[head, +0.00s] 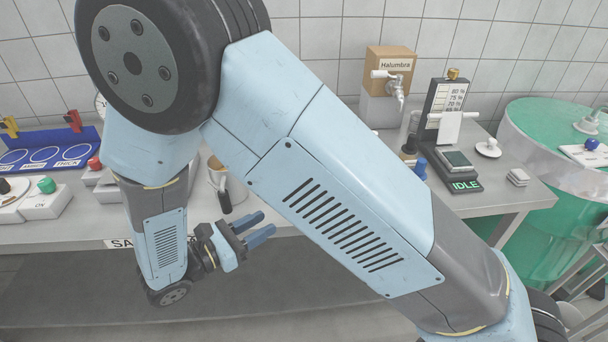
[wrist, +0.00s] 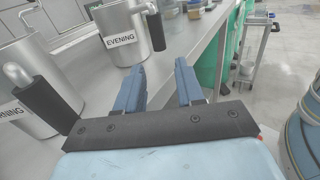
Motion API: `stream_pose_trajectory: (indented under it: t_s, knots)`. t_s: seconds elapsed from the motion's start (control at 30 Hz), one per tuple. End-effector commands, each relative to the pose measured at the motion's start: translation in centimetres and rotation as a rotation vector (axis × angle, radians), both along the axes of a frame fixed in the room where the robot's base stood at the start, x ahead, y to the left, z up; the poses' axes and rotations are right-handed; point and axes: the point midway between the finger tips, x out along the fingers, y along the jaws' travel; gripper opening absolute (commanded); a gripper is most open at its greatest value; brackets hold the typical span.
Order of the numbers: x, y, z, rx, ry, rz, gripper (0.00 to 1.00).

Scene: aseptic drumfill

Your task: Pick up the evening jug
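The evening jug (wrist: 137,52) is a metal jug with a white EVENING label and a black handle (wrist: 156,31) on its right side. It stands upright on the steel counter in the wrist view, ahead of and left of my gripper (wrist: 160,65). My gripper's two blue fingers are apart with nothing between them, and they do not touch the jug. In the head view my gripper (head: 268,222) is at the counter's front edge. A metal jug with a dark handle (head: 225,202) shows partly behind my arm there; I cannot tell which jug it is.
A second metal jug (wrist: 38,62), its label ending in RNING, stands left of my gripper, with a black handle (wrist: 45,103) close by. The counter's front edge runs beside the fingers. A dispenser box (head: 390,60) and a green drum (head: 545,130) stand at the right.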

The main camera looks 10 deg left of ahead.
Motion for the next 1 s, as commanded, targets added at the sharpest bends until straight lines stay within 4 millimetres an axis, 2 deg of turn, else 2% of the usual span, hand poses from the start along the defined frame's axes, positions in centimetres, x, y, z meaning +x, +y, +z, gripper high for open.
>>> stream_pose_trajectory:
  t_s: [0.17, 0.6, 1.0]
  knots:
    - [0.2, -0.1, -0.5, -0.022, -0.006, 0.021, 0.38]
    - [5.6, -5.1, -0.4, -0.020, -0.006, 0.011, 0.38]
    - [7.4, -6.8, -0.2, -0.020, -0.006, 0.010, 0.38]
